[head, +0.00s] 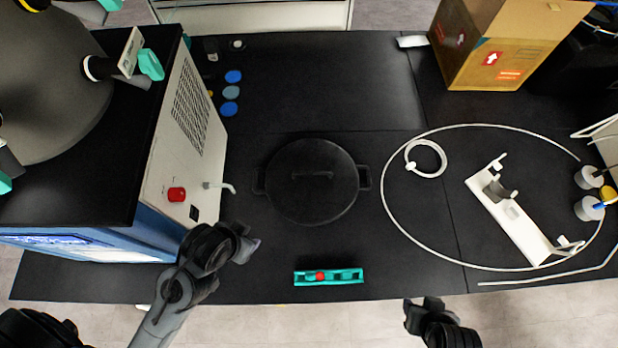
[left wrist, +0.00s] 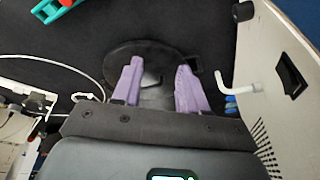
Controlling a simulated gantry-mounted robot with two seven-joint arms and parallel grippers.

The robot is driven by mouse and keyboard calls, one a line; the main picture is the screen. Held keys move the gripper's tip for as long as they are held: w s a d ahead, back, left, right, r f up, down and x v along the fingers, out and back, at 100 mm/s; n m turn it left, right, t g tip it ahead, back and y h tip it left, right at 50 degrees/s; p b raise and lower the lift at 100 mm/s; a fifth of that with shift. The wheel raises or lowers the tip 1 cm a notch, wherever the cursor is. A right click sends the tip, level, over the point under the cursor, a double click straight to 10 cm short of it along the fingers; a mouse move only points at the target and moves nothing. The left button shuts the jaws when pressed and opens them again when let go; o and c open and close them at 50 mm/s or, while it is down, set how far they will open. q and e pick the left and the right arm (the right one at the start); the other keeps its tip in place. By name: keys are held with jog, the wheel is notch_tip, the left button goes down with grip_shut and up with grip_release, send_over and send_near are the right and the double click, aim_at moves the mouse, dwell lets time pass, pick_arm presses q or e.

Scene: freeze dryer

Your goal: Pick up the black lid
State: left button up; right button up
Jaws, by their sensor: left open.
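The round black lid (head: 312,190) lies flat on the black bench in the middle of the head view, with a bar handle (head: 312,175) across it. Side lugs stick out left and right of it; whether they belong to a pot beneath I cannot tell. My left gripper (head: 252,246) is to the left and front of the lid, apart from it. In the left wrist view its two purple fingers (left wrist: 158,88) are open and empty, with the lid (left wrist: 150,50) beyond them. My right gripper (head: 424,306) is at the bench's front edge, right of the lid; its jaw opening is unclear.
The freeze dryer (head: 180,150) stands left, its white tap (head: 220,187) pointing toward the lid. A teal level (head: 328,277) lies in front. A white tube loop (head: 383,190) and bracket (head: 510,215) lie right. A cardboard box (head: 490,60) is back right. Bench behind the lid is clear.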

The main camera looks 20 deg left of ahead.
pick_arm(q)
jog(key=shift+c, duration=0.4)
jog(key=shift+c, duration=1)
jog(key=shift+a, duration=0.1)
